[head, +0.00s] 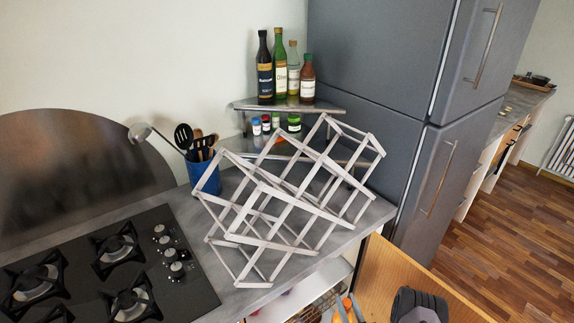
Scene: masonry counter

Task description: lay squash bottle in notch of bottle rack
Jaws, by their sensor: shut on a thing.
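The bottle rack (272,208) is a pale lattice of crossed slats and stands on the grey counter, with open V-shaped notches along its top. I see no bottle lying in it. Some orange bottle-like things (347,307) show at the bottom edge, low in front of the open cupboard. They are cut off, and I cannot tell whether one is the squash bottle. A dark part of my arm shows at the bottom right. My gripper's fingers are not in view.
A metal corner shelf (290,104) behind the rack holds several bottles and small jars. A blue utensil pot (206,178) stands close left of the rack. The hob (105,265) is at left, the grey fridge (385,110) at right. An open wooden door (400,275) juts out below the counter.

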